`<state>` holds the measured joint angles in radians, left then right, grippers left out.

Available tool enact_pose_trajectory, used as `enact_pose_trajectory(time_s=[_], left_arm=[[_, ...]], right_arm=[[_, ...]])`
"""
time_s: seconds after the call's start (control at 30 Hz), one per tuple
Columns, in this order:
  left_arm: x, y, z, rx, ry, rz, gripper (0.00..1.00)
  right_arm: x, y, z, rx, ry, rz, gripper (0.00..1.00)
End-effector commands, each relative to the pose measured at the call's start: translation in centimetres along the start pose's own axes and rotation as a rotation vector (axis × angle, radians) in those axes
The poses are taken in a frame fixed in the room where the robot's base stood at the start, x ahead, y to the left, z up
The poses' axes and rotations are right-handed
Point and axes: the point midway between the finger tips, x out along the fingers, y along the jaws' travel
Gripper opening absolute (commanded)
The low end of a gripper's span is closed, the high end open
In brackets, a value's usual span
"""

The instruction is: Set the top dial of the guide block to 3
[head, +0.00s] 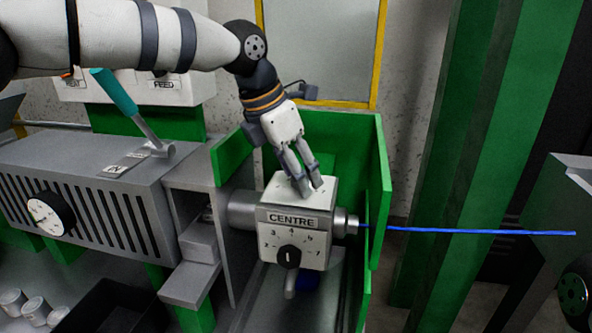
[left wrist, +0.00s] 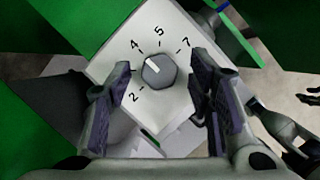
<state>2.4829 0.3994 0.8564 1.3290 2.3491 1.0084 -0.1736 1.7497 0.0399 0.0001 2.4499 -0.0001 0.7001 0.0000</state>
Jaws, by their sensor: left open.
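The guide block (head: 297,220) is a white box marked CENTRE, with a blue cable (head: 480,231) running out to the right. Its top dial (left wrist: 159,70) is a round grey knob with a white mark pointing up-left, roughly toward 4. Numbers 2, 4, 5 and 7 show around it; the 3 is not readable beside the left finger. My left gripper (head: 309,190) is open over the block's top, and in the left wrist view its fingers (left wrist: 164,100) stand on either side of the dial, apart from it. The head view hides the top dial behind the fingers.
A front dial (head: 289,257) with a black knob is on the block's near face. Green guard walls (head: 379,190) stand behind and right of the block. A grey machine with a teal-handled lever (head: 115,92) is on the left. A dark finger-like shape (left wrist: 287,127) shows at the wrist view's right.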

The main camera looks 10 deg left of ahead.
Motion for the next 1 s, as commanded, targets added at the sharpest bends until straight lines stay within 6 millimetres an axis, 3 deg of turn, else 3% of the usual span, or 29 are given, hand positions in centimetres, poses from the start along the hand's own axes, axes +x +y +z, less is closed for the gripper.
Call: enact_pose_trajectory(time_s=[0.17,0.4,0.67,1.0], left_arm=[[0.0,0.0,0.0,0.000,0.000,0.001,0.48],[-0.1,0.0,0.0,0.000,0.000,0.001,0.00],[-0.2,-0.1,0.0,-0.017,-0.001,0.010,0.00],[-0.7,-0.4,0.2,-0.197,-0.005,0.090,0.00]], right_arm=[[0.0,0.0,0.0,0.000,0.001,0.000,0.31],[0.0,0.0,0.0,0.000,0.001,0.000,0.31],[-0.4,0.0,-0.2,0.000,0.012,0.000,0.31],[-2.7,-0.1,-1.8,-0.001,0.087,-0.003,0.31]])
